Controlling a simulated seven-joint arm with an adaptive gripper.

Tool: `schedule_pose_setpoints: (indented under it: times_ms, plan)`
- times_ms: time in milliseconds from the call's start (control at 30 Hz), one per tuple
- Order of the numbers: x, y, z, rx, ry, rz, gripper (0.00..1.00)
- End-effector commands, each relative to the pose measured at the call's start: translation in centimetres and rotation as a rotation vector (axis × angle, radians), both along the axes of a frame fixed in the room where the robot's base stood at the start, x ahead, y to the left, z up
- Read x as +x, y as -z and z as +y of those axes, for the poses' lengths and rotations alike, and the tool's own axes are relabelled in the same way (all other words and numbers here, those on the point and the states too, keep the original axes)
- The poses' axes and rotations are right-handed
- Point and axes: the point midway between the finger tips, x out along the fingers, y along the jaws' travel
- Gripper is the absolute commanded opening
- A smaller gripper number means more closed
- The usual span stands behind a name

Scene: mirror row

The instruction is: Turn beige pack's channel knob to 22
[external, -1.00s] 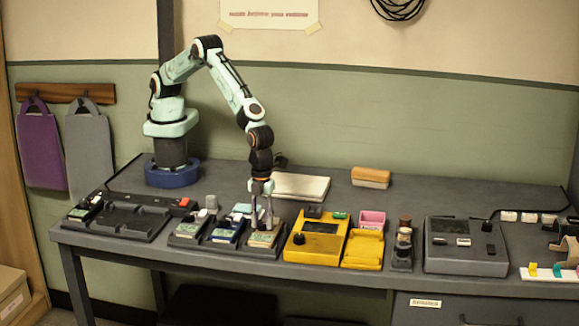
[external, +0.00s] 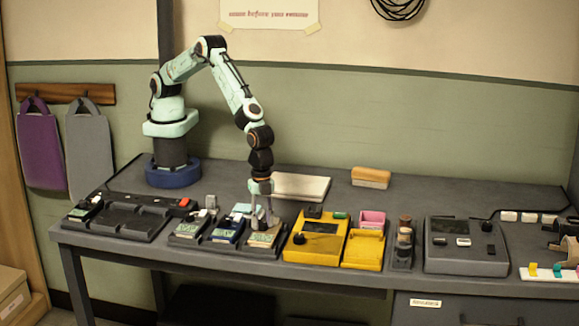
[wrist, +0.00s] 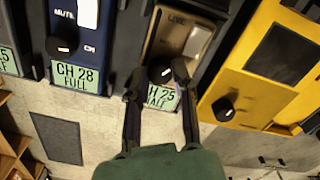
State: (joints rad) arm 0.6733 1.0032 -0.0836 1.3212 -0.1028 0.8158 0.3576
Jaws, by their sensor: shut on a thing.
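The beige pack (wrist: 184,38) stands in the rack and shows in the external view (external: 264,239) under my gripper. Its black channel knob (wrist: 161,74) has a white pointer mark. Its green label (wrist: 163,97) is partly hidden by my fingers; "25" and the end of "HALF" can be read. My gripper (wrist: 158,80) has one finger on each side of the knob and is shut on it. In the external view my gripper (external: 264,222) points straight down over this pack.
To the left in the wrist view is the blue pack (wrist: 110,50), labelled CH 28 FULL, with its own knob. Close on the right is a yellow unit (wrist: 247,85) with a black knob (wrist: 223,109). Neighbouring packs leave little side room.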

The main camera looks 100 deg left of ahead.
Motion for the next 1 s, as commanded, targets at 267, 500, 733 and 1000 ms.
schedule_pose_setpoints:
  times_ms: [267,500,733,1000]
  plan:
    - [-0.1,0.2,0.0,0.001,-0.011,0.003,0.0]
    - [-0.1,0.2,0.0,0.001,-0.01,0.003,0.37]
    - [0.0,0.1,0.0,0.0,-0.011,0.001,0.51]
    - [0.0,-1.3,0.0,-0.001,-0.011,-0.002,0.51]
